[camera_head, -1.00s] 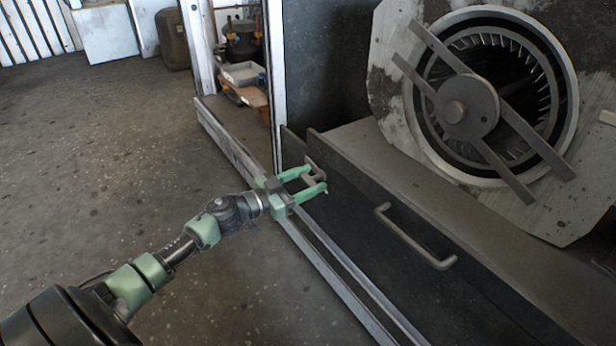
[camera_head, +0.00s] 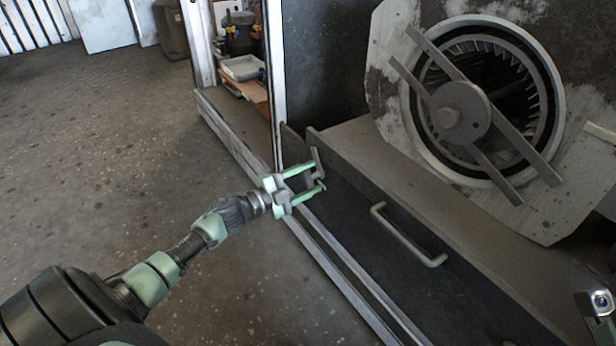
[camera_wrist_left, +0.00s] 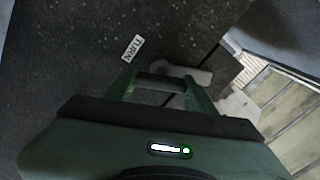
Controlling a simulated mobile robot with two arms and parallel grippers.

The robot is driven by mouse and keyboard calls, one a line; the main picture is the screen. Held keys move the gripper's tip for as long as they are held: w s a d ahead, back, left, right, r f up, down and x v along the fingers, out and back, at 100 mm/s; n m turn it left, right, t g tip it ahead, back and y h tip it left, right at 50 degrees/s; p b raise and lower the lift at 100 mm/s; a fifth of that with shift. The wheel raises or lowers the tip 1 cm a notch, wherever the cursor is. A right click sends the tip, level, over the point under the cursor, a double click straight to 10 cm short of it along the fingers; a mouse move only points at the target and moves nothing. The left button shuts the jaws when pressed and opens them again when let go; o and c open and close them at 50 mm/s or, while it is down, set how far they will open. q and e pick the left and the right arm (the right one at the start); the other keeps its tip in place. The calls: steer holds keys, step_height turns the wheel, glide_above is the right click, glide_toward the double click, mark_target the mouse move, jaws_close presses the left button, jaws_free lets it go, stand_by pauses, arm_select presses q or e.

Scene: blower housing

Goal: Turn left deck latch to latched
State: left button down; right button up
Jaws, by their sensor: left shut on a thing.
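The left deck latch (camera_head: 316,159) is a small grey bar on the dark front panel, near its left end. It looks steep and tilted in the head view. My left gripper (camera_head: 316,178) has its two green fingers around the latch, shut on it. In the left wrist view, my left gripper (camera_wrist_left: 160,88) has the grey latch (camera_wrist_left: 195,76) between and beyond its fingers. A white TURN label (camera_wrist_left: 131,47) is on the dark panel next to it. The fingers hide part of the latch.
A U-shaped handle (camera_head: 408,237) is on the dark panel right of the latch. The blower housing (camera_head: 392,80) with its round opening and crossbars stands behind. A metal rail (camera_head: 345,272) runs along the floor in front. The floor (camera_head: 110,150) at left is clear.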

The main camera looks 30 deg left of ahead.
arm_select(q)
steer(key=m, duration=0.4)
steer(key=shift+f, duration=0.15)
steer(key=shift+m, duration=0.9)
steer(key=c, duration=0.5)
jaws_free()
